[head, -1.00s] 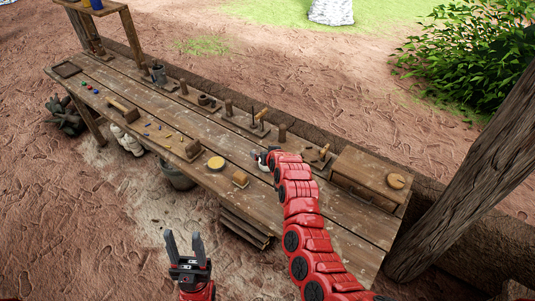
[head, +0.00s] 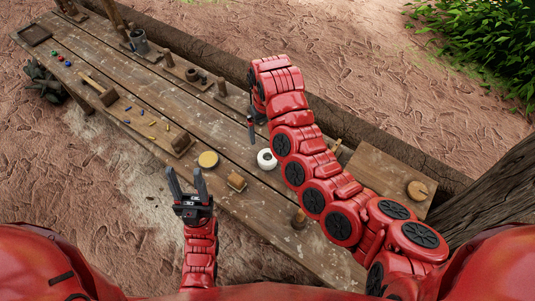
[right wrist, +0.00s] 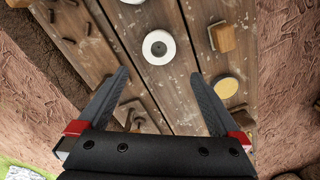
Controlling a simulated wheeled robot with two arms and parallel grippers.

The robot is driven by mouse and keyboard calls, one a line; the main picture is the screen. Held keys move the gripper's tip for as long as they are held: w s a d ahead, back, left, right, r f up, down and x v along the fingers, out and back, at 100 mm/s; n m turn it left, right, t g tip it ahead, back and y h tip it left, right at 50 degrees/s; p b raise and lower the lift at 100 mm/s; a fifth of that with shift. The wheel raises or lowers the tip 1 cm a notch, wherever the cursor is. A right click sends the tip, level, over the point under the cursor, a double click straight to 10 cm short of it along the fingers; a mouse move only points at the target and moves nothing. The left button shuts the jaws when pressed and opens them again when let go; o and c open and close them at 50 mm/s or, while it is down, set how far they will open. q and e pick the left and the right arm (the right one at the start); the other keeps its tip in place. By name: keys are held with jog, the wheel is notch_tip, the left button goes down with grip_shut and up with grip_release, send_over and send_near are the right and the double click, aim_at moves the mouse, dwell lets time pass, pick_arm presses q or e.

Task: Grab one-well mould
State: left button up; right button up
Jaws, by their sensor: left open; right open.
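I cannot tell for sure which piece is the one-well mould. A small wooden block (head: 236,183) near the table's front edge is one candidate; it also shows at the top right of the right wrist view (right wrist: 222,38). My right gripper (head: 256,128) is over the table, partly hidden by its own arm. In the right wrist view its fingers (right wrist: 160,77) are apart and empty, with a white ring-shaped piece (right wrist: 158,47) showing beyond the gap. My left gripper (head: 187,186) is open and empty, in front of the table's front edge.
The wooden table (head: 215,130) holds a yellow disc (head: 208,159), a metal mug (head: 139,42) and a large wooden box (head: 385,175) at the right. Several small pegs lie near the front edge. A post (head: 500,190) stands right of the table.

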send_over(267, 155)
notch_tip(267, 155, down, 4)
jog(key=shift+s+f, duration=0.15)
jog(key=shift+f, duration=0.1)
notch_tip(267, 155, down, 3)
jog(key=shift+f+p, duration=0.15)
jog(key=shift+p, duration=0.5)
jog(key=shift+f, duration=0.85)
jog(key=shift+f+p, duration=0.4)
jog(key=shift+p, duration=0.2)
jog(key=shift+f+p, duration=0.4)
jog(key=shift+f, duration=0.45)
jog(key=shift+w+f, duration=0.2)
jog(key=shift+f, duration=1.15)
jog(key=shift+c, duration=0.3)
jog(key=c, duration=1.3)
